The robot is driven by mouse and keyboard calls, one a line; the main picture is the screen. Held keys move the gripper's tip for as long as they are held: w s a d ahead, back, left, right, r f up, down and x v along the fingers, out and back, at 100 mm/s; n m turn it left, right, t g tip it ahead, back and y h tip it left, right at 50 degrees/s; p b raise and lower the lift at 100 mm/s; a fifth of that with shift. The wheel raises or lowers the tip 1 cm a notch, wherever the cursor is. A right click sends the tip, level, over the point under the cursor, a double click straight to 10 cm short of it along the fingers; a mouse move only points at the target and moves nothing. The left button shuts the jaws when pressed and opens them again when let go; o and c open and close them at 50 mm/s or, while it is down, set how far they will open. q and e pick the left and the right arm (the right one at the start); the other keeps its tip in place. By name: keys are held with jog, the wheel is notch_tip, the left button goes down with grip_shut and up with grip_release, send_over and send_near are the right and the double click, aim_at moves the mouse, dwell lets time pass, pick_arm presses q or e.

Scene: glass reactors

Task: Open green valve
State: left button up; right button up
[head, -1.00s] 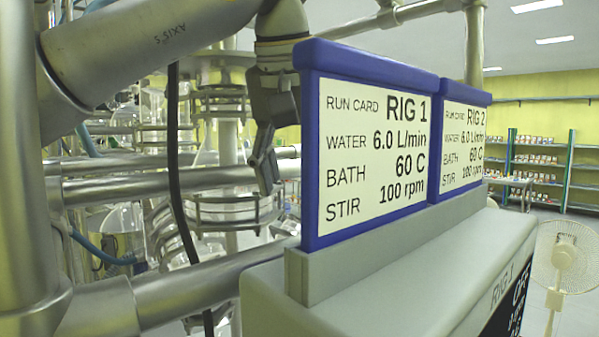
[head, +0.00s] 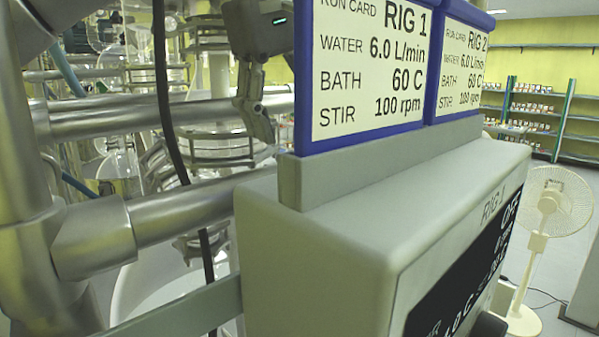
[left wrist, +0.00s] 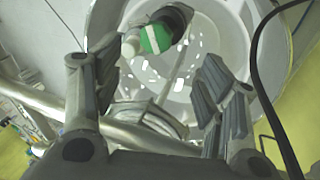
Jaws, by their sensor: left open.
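The green valve (left wrist: 155,38) shows in the left wrist view as a round green handle with a pale bar across it, in front of a large round glass or metal opening. My left gripper (left wrist: 160,85) is open, its dark fingers wide apart and empty; the valve lies beyond and between them, nearer the left finger, with a visible gap. In the head view my left gripper (head: 255,115) hangs downward among the glassware, partly hidden behind the RIG 1 card. The valve cannot be made out in the head view. My right gripper is not in view.
A grey control box (head: 320,235) with the RIG 1 card (head: 372,75) fills the near right. Metal pipes (head: 180,210) and a black cable (head: 162,95) cross the left. A white fan (head: 540,225) stands on the floor at the right.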

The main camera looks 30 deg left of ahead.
pick_arm(q)
jog(key=w+f+n, duration=0.1)
jog(key=f+n, duration=0.2)
jog(key=n, duration=0.2)
jog(key=w+f+n+h, duration=0.1)
jog(key=f+n, duration=0.2)
jog(key=n, duration=0.2)
jog(key=w+f+n+h, duration=0.1)
jog(key=w+f+n, duration=0.1)
jog(key=n, duration=0.3)
jog(key=shift+f, duration=0.9)
jog(key=c, duration=1)
jog(key=shift+c, duration=0.2)
jog(key=shift+n, duration=0.3)
jog(key=n+y, duration=0.1)
jog(key=n, duration=0.3)
jog(key=shift+n+t, duration=0.3)
jog(key=shift+t, duration=0.1)
jog(key=n+y, duration=0.1)
jog(key=n, duration=0.1)
jog(key=n+y, duration=0.1)
jog(key=n, duration=0.2)
jog(key=shift+d+n+y, duration=0.2)
jog(key=shift+n+y, duration=0.1)
jog(key=shift+y, duration=0.1)
